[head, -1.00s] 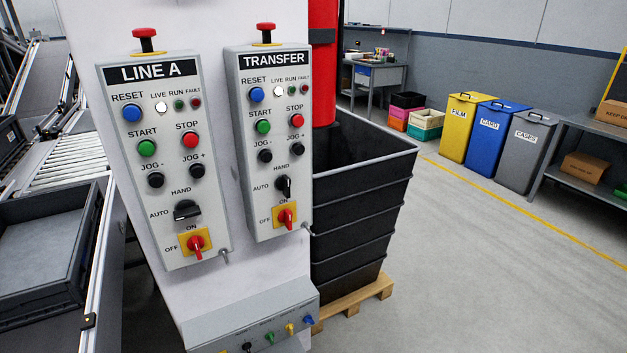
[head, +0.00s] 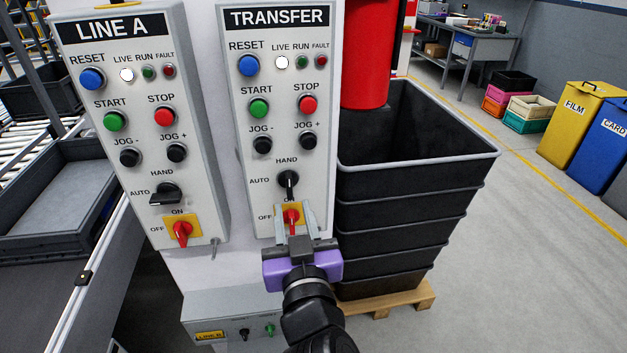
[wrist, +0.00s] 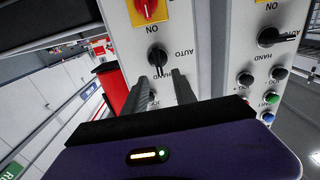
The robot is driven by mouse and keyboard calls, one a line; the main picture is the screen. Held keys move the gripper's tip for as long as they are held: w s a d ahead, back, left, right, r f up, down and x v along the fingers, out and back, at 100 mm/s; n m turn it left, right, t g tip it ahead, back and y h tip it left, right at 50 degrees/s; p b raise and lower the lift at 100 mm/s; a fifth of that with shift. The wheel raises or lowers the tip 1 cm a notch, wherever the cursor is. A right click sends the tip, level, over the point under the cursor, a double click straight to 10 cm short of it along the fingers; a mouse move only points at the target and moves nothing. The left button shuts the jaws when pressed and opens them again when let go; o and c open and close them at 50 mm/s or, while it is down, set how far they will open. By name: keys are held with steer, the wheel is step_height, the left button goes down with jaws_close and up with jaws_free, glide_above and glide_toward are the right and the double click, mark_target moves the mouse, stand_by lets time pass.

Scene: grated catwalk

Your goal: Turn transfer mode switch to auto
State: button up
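The transfer mode switch (head: 288,182) is a black knob on the grey TRANSFER panel (head: 316,110). Its handle points up at HAND, with AUTO marked to its left. My gripper (head: 293,212), with a purple body, is in front of the panel's lower part. Its two grey fingers are apart and empty, and in the head view they overlap the red and yellow ON/OFF switch (head: 291,215). In the wrist view, which is upside down, the knob (wrist: 156,56) shows just beyond and between the fingertips (wrist: 158,76). I cannot tell the exact gap to the panel.
The LINE A panel (head: 138,85) stands to the left with a similar black mode knob (head: 165,194). A red post (head: 367,50) and stacked black bins (head: 400,190) on a pallet stand to the right. The floor (head: 520,260) further right is clear.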

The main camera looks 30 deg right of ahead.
mark_target(290, 187)
steer(key=p+x, duration=0.1)
steer(key=x, duration=0.3)
steer(key=p+x, duration=0.1)
steer(key=x, duration=0.2)
steer(key=shift+w+d+f, duration=0.25)
steer(key=shift+w, duration=0.1)
jaws_close()
